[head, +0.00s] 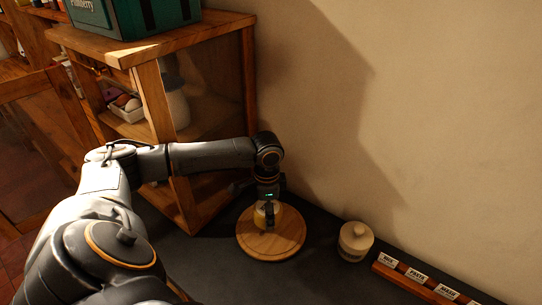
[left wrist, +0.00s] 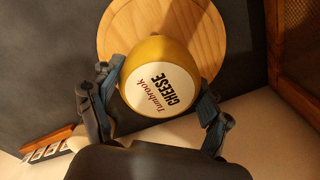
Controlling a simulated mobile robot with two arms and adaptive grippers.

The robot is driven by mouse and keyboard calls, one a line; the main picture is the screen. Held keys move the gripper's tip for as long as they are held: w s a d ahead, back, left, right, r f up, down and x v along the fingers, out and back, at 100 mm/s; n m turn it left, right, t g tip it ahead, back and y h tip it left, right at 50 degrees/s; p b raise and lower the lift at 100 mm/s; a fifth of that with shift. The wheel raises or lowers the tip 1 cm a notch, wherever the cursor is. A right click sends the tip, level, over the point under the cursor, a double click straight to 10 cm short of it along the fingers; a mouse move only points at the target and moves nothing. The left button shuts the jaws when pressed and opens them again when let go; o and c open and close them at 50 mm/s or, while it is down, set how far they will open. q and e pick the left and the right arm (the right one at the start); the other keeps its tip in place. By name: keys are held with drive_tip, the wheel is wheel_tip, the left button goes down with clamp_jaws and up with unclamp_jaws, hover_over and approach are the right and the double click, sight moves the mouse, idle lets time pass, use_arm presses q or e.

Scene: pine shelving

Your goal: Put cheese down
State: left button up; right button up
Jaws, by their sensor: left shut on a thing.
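The cheese (left wrist: 160,78) is a round yellow piece with a white label in the left wrist view. In the head view a little of its yellow side (head: 261,218) shows under my left gripper (head: 268,212). In the left wrist view the fingers of my left gripper (left wrist: 160,105) are shut on the cheese from both sides. The cheese is over a round wooden board (head: 258,246), which also shows behind it in the left wrist view (left wrist: 212,35). I cannot tell whether the cheese touches the board. My right gripper is not in view.
A pine shelf unit (head: 196,47) with a glass side stands close left of the board, with a green box (head: 130,15) on top. A lidded pot (head: 355,240) and a wooden rack with labels (head: 420,280) stand to the right. The wall is behind.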

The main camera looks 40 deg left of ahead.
use_arm(q)
drive_tip(key=shift+w+f, duration=0.5)
drive_tip(key=shift+w, duration=0.05)
wheel_tip(320, 180, down, 3)
drive_tip(key=shift+w+d+r+p, duration=0.1)
drive_tip(key=shift+p, duration=0.75)
drive_tip(key=shift+f, duration=0.4)
drive_tip(key=shift+f, duration=0.1)
drive_tip(key=o, duration=1.3)
drive_tip(key=shift+o, duration=0.7)
